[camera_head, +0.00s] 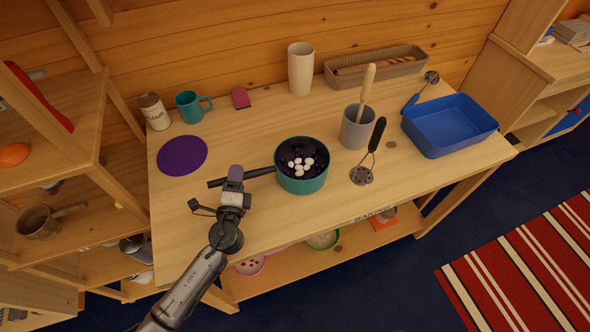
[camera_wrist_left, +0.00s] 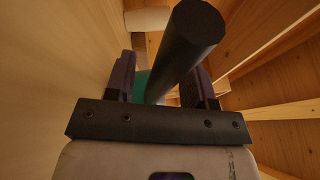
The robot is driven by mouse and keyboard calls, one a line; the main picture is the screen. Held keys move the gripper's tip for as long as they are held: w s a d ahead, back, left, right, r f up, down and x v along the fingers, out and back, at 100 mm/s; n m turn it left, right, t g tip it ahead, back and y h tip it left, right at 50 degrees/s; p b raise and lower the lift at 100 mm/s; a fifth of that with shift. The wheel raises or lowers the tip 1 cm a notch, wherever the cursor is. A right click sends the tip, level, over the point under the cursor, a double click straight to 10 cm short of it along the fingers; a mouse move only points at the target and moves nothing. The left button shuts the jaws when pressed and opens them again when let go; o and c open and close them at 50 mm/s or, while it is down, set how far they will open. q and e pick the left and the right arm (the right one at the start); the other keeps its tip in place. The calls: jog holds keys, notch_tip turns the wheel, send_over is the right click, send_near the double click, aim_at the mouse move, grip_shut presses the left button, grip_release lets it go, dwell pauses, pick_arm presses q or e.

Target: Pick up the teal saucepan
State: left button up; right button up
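The teal saucepan (camera_head: 302,184) stands upright on the wooden table, near the middle. It holds several white round pieces on a dark purple filling. Its black handle (camera_head: 262,172) points left. My left gripper (camera_head: 236,174) is at the handle, and part of the handle is hidden behind it. In the left wrist view, the handle (camera_wrist_left: 182,45) runs between the two fingers (camera_wrist_left: 160,85), with a visible gap on its left side. The fingers are apart. Some teal of the pan shows behind the handle. My right gripper is not in view.
A purple round mat (camera_head: 182,155), teal mug (camera_head: 191,106) and can (camera_head: 154,111) are at the left. A grey crock (camera_head: 355,131) and a masher (camera_head: 371,160) are right of the pan. A blue tray (camera_head: 450,125) is farther right. The front table strip is clear.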

pick_arm(q)
grip_shut()
dwell(1.1)
jog(key=shift+r, duration=0.2)
